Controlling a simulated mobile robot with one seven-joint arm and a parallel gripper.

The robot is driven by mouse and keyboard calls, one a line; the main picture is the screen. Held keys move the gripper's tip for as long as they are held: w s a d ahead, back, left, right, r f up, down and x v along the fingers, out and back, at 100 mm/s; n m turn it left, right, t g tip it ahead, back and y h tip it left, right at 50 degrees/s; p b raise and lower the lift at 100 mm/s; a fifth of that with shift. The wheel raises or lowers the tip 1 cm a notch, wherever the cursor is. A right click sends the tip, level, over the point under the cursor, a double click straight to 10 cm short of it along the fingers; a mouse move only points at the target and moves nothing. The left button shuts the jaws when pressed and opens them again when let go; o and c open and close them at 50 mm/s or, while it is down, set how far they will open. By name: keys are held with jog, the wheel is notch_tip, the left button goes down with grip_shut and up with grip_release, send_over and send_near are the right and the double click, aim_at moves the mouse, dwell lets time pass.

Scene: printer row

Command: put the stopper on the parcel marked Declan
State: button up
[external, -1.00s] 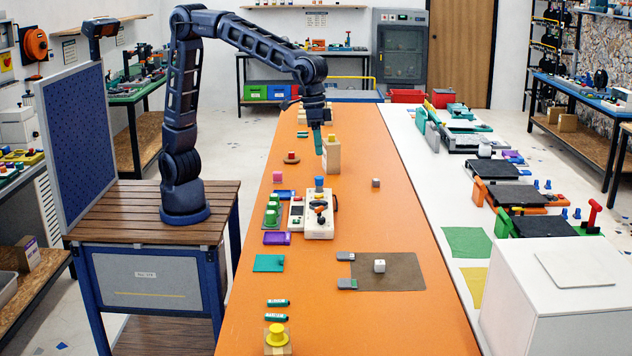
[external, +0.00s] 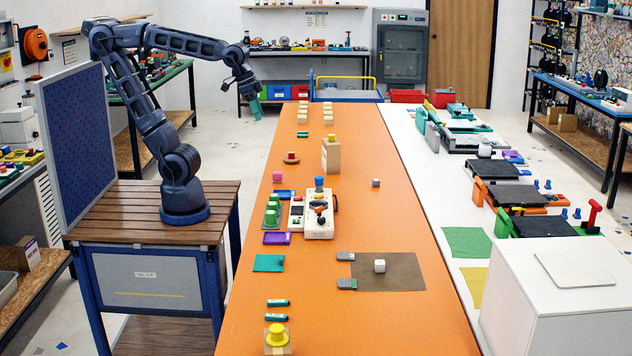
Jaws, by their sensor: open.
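My gripper (external: 257,108) has green fingers. It hangs open over the floor, left of the orange table's (external: 345,225) far end, apart from everything on the table. I cannot tell for sure which thing is the stopper. A yellow knob-shaped piece (external: 277,333) sits on a tan block (external: 278,350) at the near end. A tall tan box (external: 331,158) with a small yellow piece (external: 333,138) on top stands further back. Several small tan boxes (external: 327,112) stand in two rows at the far end. No name Declan is readable on any of them.
A white device (external: 319,224) with a blue knob stands mid-table, beside green buttons (external: 271,212). Printers stand on the white strip at right. Much orange surface is clear.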

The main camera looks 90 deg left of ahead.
jog(key=s+a+f, duration=0.3)
jog(key=s+a, duration=0.1)
jog(key=s, duration=0.3)
jog(key=shift+f+t+y, duration=0.3)
jog(key=shift+f, duration=0.05)
jog(key=shift+d, duration=0.1)
dwell(0.7)
